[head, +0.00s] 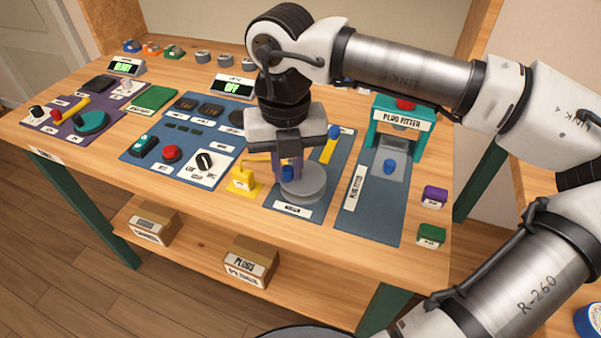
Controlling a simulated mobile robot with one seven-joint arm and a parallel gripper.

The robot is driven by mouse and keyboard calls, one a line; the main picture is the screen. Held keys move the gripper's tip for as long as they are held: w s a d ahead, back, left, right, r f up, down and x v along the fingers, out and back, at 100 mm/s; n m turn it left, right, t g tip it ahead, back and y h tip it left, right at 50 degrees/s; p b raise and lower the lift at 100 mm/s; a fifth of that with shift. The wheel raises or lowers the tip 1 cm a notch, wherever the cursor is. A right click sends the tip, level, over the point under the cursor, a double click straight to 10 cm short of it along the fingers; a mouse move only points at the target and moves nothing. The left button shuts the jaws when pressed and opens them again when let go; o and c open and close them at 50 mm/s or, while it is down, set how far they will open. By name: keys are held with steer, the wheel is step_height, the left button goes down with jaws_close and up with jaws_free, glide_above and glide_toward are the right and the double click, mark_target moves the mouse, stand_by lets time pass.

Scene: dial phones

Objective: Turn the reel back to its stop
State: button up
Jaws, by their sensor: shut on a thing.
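A grey round reel (309,188) lies on a blue mat (330,170) near the front edge of the workbench. A blue knob (288,173) sits at the left part of the reel. My gripper (289,171) points down over the reel, and its fingers are shut on the blue knob. The fingers partly hide the knob and the reel's left and back parts. I cannot read the reel's turn angle or see its stop clearly.
A yellow block (242,179) stands close left of the reel. A yellow lever (330,150) is behind it. A teal plug fitter (404,122) stands to the right, with a blue plug (389,167) in front. A dial panel (208,165) lies further left.

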mark_target(299, 188)
steer(key=shift+s+d+b, duration=0.35)
steer(key=shift+s, duration=0.15)
steer(key=shift+s+d+b, duration=0.25)
steer(key=shift+d+b, duration=0.1)
steer(key=shift+d, duration=0.25)
steer(key=o, duration=0.6)
steer(key=shift+r, duration=0.1)
steer(key=shift+r+p, duration=2.6)
steer(key=shift+r, duration=1.3)
steer(key=shift+r, duration=0.1)
